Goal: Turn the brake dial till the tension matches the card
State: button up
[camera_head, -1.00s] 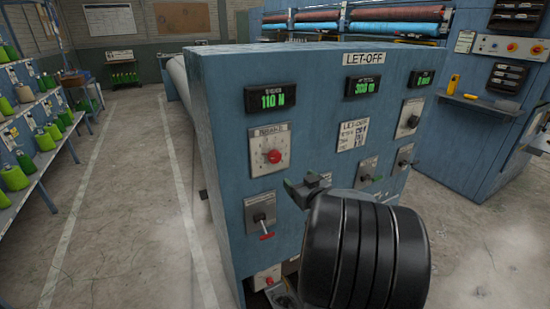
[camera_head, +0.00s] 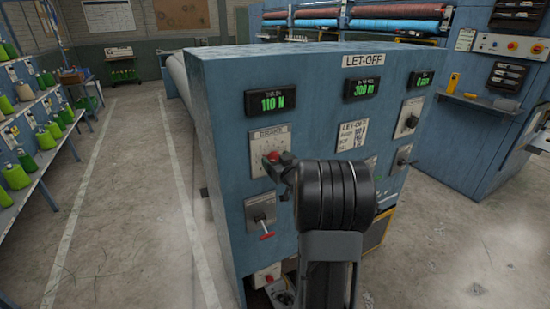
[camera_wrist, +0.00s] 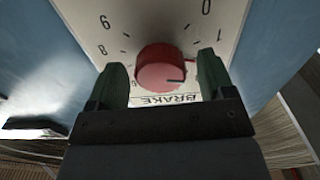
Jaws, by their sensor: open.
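The red brake dial (camera_wrist: 165,70) sits on its white numbered plate, labelled BRAKE, which looks upside down in the wrist view. My gripper (camera_wrist: 165,75) is open, with one green finger on each side of the dial and gaps to both. In the head view my gripper (camera_head: 281,163) is at the dial (camera_head: 271,157), and my arm hides part of the panel. The tension display (camera_head: 271,101) reads 110 N. The white LET-OFF card (camera_head: 352,135) is on the panel to the right; its small print is too blurred to read.
Black knobs (camera_head: 410,121) are at the panel's right. A green display (camera_head: 361,88) is above the card. The floor on the left is clear.

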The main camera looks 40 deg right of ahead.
jog(key=shift+w, duration=0.5)
jog(key=shift+c, duration=0.2)
jog(key=c, duration=0.9)
jog(key=shift+m+p, duration=0.3)
jog(key=shift+m, duration=1.1)
jog(key=o, duration=0.9)
jog(key=shift+o, duration=0.2)
jog(key=s+a+b, duration=0.1)
jog(key=s+b, duration=0.1)
jog(key=s, duration=1.1)
jog(key=shift+s+a, duration=0.4)
